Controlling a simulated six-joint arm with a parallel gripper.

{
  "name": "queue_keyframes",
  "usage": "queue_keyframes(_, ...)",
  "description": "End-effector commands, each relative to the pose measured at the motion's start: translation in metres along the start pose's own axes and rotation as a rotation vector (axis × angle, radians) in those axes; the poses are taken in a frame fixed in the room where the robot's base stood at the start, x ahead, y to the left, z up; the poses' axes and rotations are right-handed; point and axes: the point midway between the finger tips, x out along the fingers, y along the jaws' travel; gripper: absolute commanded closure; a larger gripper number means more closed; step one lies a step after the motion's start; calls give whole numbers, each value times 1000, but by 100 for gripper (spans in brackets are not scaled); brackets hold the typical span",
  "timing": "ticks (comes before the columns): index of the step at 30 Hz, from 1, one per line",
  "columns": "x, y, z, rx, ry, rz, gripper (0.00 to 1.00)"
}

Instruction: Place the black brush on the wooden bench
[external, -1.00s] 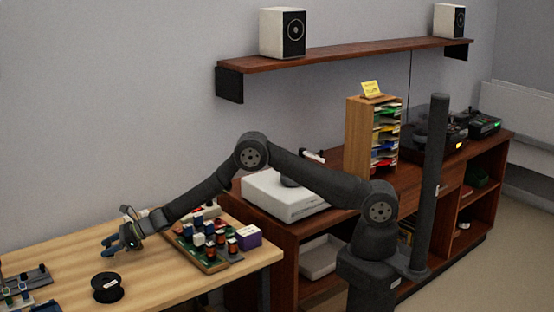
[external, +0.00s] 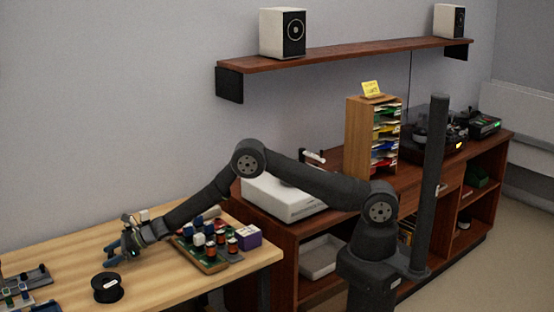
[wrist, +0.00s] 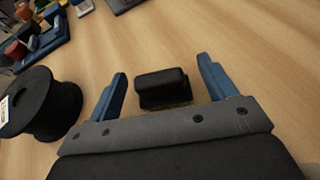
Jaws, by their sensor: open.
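The black brush (wrist: 163,86) is a small dark block with a strip of brownish bristles along its lower edge. In the wrist view it sits on the wooden bench (wrist: 165,35), between the two blue fingers of my gripper (wrist: 162,70). The fingers are open, with a gap on each side of the brush. In the external view my gripper (external: 114,253) is low over the wooden bench (external: 60,252), and I cannot make out the brush there.
A black spool (external: 107,287) stands close to my gripper; it also shows at the left of the wrist view (wrist: 45,103). A green board with several components (external: 208,252) and a purple box (external: 248,236) lie to the right. Dark tools (external: 30,278) lie at the left.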

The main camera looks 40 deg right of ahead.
Motion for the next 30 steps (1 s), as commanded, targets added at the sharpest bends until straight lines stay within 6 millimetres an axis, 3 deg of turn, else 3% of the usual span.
queue_keyframes(8, -22, 0, 4, 0, -1, 1, 23)
queue_keyframes(24, -109, -1, 3, 0, -2, -1, 23)
queue_keyframes(30, -120, 0, 3, 0, -2, 0, 23)
